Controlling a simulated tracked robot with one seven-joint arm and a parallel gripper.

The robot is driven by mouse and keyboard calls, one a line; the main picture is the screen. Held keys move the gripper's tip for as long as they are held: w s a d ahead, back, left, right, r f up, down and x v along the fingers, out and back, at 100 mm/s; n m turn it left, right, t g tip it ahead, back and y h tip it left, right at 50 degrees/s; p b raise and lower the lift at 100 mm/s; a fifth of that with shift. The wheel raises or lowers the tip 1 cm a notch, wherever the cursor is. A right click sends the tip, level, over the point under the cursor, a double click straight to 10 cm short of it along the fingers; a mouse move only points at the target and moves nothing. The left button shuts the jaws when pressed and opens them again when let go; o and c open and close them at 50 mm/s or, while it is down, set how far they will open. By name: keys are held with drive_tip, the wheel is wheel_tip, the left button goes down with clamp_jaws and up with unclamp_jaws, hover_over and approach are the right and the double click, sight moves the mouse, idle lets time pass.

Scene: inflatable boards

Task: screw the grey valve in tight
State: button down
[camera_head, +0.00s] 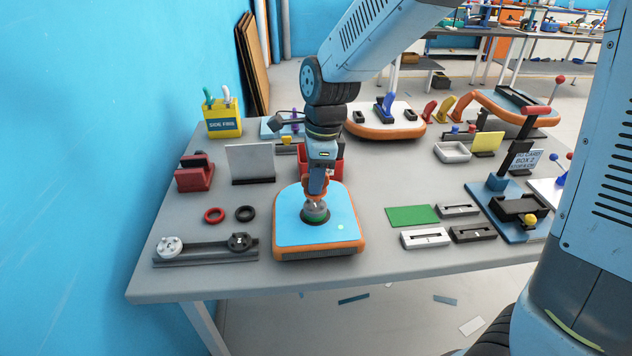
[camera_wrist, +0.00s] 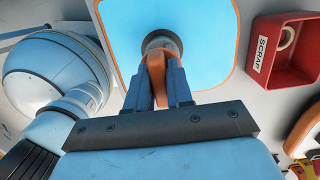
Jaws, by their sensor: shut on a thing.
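The grey valve (camera_head: 315,211) sits upright on the blue top of an orange-edged inflatable board (camera_head: 345,228), with a green ring at its foot. My gripper (camera_head: 317,190) is above the valve, pointing down, and an orange piece lies between its fingers. In the wrist view my gripper (camera_wrist: 165,88) is shut on the valve's upper part, and the grey valve (camera_wrist: 160,42) shows beyond the fingertips against the blue board (camera_wrist: 205,50). The fingers hide part of the valve, so I cannot tell how deep its thread sits.
A grey rail with two round valve parts (camera_head: 205,249) lies at the table's front left, near a red ring (camera_head: 214,215) and a black ring (camera_head: 245,213). A red scrap bin (camera_wrist: 297,50) stands behind the board. A green plate (camera_head: 411,216) lies to the right.

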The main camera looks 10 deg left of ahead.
drive_tip(key=shift+r, duration=1.2)
drive_tip(key=shift+w+d, duration=0.15)
drive_tip(key=shift+w, duration=0.2)
drive_tip(key=w+d+f+n, duration=0.35)
drive_tip(key=w+d, duration=0.55)
drive_tip(key=w, duration=0.3)
drive_tip(key=w+d+f+n, duration=0.3)
drive_tip(key=w+d+n, duration=0.2)
drive_tip(key=w+d, duration=0.6)
drive_tip(key=w+d+f+n, duration=0.1)
drive_tip(key=w+d, duration=0.1)
drive_tip(key=d, duration=0.1)
drive_tip(key=w+d+f+n, duration=0.1)
drive_tip(key=w+d, duration=0.1)
drive_tip(key=d, duration=0.1)
drive_tip(key=w+d+f+n+g+h, duration=0.1)
drive_tip(key=w+d, duration=0.2)
drive_tip(key=d, duration=0.1)
drive_tip(key=shift+f, duration=0.15)
drive_tip(key=shift+w+d, duration=0.1)
drive_tip(key=shift+d, duration=0.05)
